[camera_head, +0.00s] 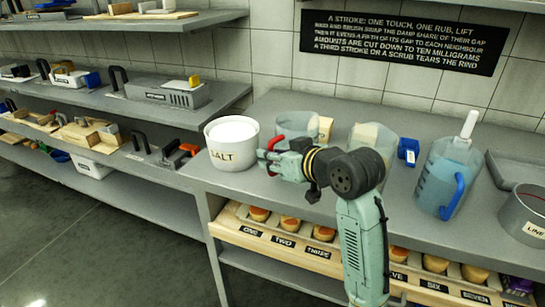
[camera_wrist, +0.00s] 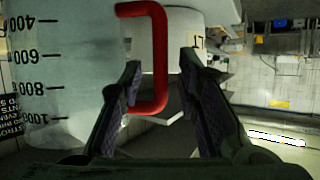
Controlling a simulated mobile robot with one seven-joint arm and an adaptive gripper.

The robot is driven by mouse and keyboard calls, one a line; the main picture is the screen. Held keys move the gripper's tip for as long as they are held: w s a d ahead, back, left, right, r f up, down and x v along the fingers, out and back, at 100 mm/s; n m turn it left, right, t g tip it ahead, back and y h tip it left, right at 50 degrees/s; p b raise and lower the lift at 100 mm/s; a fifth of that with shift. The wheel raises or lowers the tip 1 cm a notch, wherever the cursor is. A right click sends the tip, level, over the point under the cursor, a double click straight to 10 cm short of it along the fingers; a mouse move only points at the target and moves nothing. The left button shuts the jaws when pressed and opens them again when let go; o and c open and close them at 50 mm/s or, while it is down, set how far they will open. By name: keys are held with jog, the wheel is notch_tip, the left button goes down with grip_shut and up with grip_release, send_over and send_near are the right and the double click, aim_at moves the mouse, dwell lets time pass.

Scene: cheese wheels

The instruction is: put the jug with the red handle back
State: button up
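The clear jug with the red handle (camera_head: 296,122) stands on the bench, just right of the white SALT crock. My gripper (camera_head: 272,160) is in front of it and hides its lower part. In the wrist view the graduated wall of the jug (camera_wrist: 60,75) fills the left side. Its red handle (camera_wrist: 160,60) lies between the two fingers of my gripper (camera_wrist: 160,65). The fingers stand apart, with gaps visible on both sides of the handle, so it does not look gripped.
The SALT crock (camera_head: 231,143) is close on the left. Another clear jug (camera_head: 371,138) is partly behind my arm. A blue-handled jug (camera_head: 447,175) holds blue liquid and a white-handled tool. A small blue object (camera_head: 408,151) stands between them. Left shelves hold several boxes.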

jog(key=b+v, duration=0.2)
jog(key=v, duration=0.9)
